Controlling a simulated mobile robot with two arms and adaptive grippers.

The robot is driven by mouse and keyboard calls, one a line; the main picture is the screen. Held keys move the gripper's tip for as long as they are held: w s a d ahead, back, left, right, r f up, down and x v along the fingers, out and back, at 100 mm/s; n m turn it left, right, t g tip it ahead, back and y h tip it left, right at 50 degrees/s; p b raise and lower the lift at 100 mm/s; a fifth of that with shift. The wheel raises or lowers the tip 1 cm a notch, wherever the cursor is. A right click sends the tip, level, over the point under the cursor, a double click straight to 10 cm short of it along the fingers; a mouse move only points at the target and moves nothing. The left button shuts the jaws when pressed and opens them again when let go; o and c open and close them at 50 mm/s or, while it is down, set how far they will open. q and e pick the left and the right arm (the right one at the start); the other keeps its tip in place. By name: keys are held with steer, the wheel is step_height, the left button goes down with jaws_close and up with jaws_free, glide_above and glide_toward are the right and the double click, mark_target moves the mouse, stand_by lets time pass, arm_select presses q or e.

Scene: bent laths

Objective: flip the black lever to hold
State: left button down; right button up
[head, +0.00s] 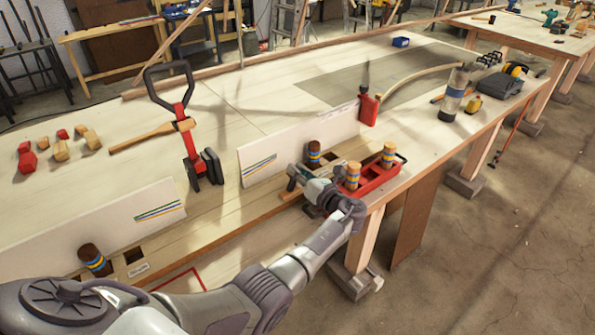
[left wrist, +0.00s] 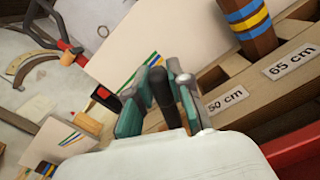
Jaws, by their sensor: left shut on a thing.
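My left gripper (head: 296,176) is at the near edge of the bench, beside the slotted wooden rail. In the left wrist view its two green fingers (left wrist: 160,92) are closed around the upright dark handle of the black lever (left wrist: 162,90), one finger on each side. The lever's lower end is hidden by the gripper's pale housing. In the head view the lever is too small and covered to make out. No hold marking can be read. My right gripper is in neither view.
A red tray (head: 375,180) with striped wooden pegs (head: 388,153) stands just right of the gripper. A pale upright board (head: 262,160) is behind it. The rail carries 50 cm (left wrist: 228,101) and 65 cm (left wrist: 291,62) labels. A red clamp tool (head: 188,135) stands further left.

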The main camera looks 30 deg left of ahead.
arm_select(q)
steer(key=c, duration=1)
jaws_free()
steer(key=shift+c, duration=0.2)
steer(key=v, duration=1.2)
steer(key=shift+f, duration=0.15)
